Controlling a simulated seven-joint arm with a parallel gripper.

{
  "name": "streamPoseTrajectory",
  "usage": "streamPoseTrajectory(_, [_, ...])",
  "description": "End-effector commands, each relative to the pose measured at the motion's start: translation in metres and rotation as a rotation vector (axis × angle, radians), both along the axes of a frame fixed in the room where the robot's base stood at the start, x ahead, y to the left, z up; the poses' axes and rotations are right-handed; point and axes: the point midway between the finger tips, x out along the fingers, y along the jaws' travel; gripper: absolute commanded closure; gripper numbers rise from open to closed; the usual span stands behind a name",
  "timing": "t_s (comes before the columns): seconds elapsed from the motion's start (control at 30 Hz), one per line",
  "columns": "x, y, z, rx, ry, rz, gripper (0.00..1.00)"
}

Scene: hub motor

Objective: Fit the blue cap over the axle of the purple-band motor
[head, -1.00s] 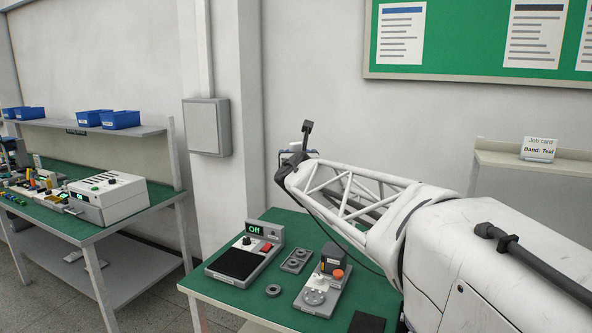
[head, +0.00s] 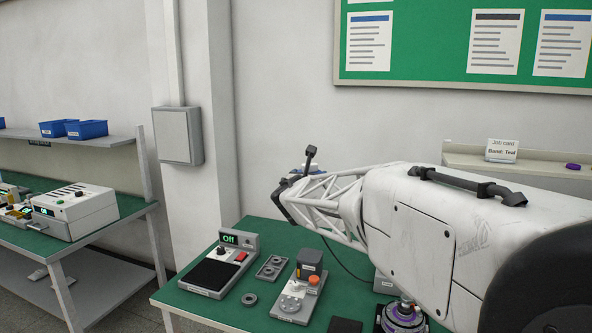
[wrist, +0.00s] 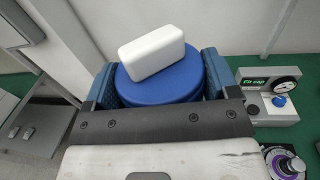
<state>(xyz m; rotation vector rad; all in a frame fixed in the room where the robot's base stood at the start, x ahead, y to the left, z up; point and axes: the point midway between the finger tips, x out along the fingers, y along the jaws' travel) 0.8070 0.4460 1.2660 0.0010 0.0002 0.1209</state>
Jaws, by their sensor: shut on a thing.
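The blue cap (wrist: 165,92) is a wide round piece held between the blue pads of my gripper (wrist: 160,80) in the wrist view. My gripper is shut on it. A white block shape (wrist: 152,54) shows over the cap's top; I cannot tell whether it is part of it. The purple-band motor (wrist: 287,163) is at the lower right of the wrist view, apart from the cap, with its grey axle end up. The motor (head: 402,312) also shows in the head view, at the bench's front, partly beside my arm. My arm hides the cap in the head view.
A unit reading "Fit cap" (wrist: 262,95) with a gauge and blue knob stands behind the motor. A unit reading "Off" (head: 222,265), a grey ring (head: 250,300) and an orange-button fixture (head: 298,295) are on the green bench. A job card (head: 502,150) reads "Band: Teal".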

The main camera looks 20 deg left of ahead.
Motion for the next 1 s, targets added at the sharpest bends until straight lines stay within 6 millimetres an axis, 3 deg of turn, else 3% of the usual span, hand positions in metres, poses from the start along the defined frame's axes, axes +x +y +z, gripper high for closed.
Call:
streamPoseTrajectory(0.5, [0.033, -0.078, -0.066, -0.002, 0.002, -0.292, 0.47])
streamPoseTrajectory(1.0, [0.038, -0.158, -0.129, -0.003, 0.001, -0.581, 0.47])
